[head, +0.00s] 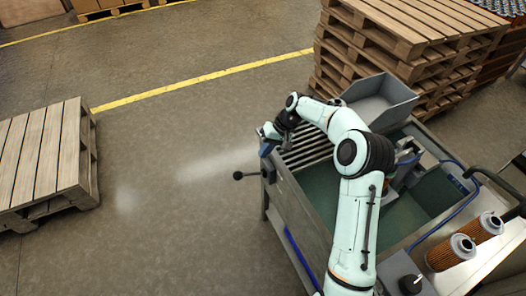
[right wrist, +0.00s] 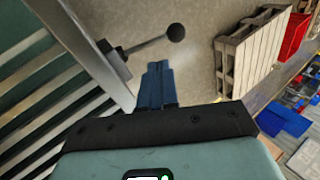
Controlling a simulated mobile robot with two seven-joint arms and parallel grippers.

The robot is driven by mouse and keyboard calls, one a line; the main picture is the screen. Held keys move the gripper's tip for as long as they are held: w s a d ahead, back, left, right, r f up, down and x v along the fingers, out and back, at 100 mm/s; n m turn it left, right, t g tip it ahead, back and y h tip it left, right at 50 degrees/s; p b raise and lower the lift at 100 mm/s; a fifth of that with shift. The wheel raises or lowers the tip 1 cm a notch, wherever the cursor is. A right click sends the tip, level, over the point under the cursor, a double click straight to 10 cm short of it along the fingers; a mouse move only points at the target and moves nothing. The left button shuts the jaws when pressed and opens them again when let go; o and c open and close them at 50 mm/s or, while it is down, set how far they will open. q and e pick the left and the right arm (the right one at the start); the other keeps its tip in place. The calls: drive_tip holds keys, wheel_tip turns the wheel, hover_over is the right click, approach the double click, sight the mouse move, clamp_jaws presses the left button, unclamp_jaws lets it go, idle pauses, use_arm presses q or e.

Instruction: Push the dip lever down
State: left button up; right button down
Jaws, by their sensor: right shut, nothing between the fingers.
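The dip lever (head: 250,174) is a thin rod with a black ball knob, sticking out from the left end of the metal wash tank (head: 313,222). In the right wrist view the lever (right wrist: 148,46) runs from a bracket on the tank's side to its knob. My right gripper (head: 266,148) is at the tank's left end, just behind the lever in the head view. Its blue fingers (right wrist: 157,82) are shut with nothing between them. They point toward the lever's side with a visible gap to the knob. My left gripper is out of view.
A slatted metal rack (head: 306,150) lies over the greenish tank. Stacked pallets (head: 400,40) are behind the tank, and another pallet (head: 45,160) is at left. The floor left of the lever is clear.

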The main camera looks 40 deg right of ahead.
approach(243, 175)
drive_tip(key=x, duration=0.5)
drive_tip(key=shift+w+d+f, duration=0.15)
drive_tip(key=shift+w+a+f, duration=0.2)
drive_tip(key=shift+a+f, duration=0.1)
drive_tip(key=shift+a, duration=0.05)
drive_tip(key=shift+a, duration=0.1)
